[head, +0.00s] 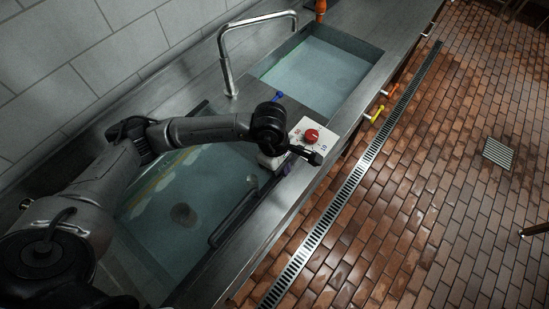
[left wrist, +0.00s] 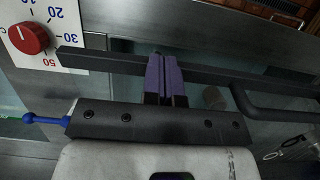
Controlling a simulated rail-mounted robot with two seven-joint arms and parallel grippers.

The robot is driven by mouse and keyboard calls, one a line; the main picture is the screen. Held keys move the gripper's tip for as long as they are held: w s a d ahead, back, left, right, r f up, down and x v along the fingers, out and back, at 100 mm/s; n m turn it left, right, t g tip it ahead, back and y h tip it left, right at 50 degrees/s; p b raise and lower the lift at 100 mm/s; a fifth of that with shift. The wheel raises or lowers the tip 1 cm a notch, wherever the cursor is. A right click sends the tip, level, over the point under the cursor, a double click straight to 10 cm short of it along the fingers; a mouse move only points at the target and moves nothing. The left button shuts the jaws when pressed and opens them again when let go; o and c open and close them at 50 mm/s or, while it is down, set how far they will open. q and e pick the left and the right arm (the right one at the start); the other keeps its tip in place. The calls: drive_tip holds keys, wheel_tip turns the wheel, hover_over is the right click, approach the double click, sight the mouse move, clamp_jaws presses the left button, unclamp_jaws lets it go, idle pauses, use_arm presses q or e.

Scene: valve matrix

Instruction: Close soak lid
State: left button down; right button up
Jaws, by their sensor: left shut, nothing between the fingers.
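The soak lid appears as a clear pane with a dark bar handle (head: 233,216) over the left, water-filled basin. I cannot tell from the head view how far the lid is from its rim. In the left wrist view the handle (left wrist: 275,113) lies right of my fingers, and a long dark bar (left wrist: 245,78) crosses behind the fingertips. My left gripper (head: 287,166) is at the front right corner of this basin, beside the dial panel. Its purple fingers (left wrist: 166,78) are together and empty, apart from the handle. Whether they touch the bar is unclear. My right gripper is not in view.
A white panel with a red dial (head: 311,136) sits right by my left gripper. A tall faucet (head: 228,75) stands behind. A second filled basin (head: 316,75) lies beyond. Yellow (head: 377,114) and orange handles stick out from the counter front.

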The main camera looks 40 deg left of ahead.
use_arm(q)
drive_tip(key=shift+b+x, duration=1.65)
drive_tip(key=shift+x, duration=1.15)
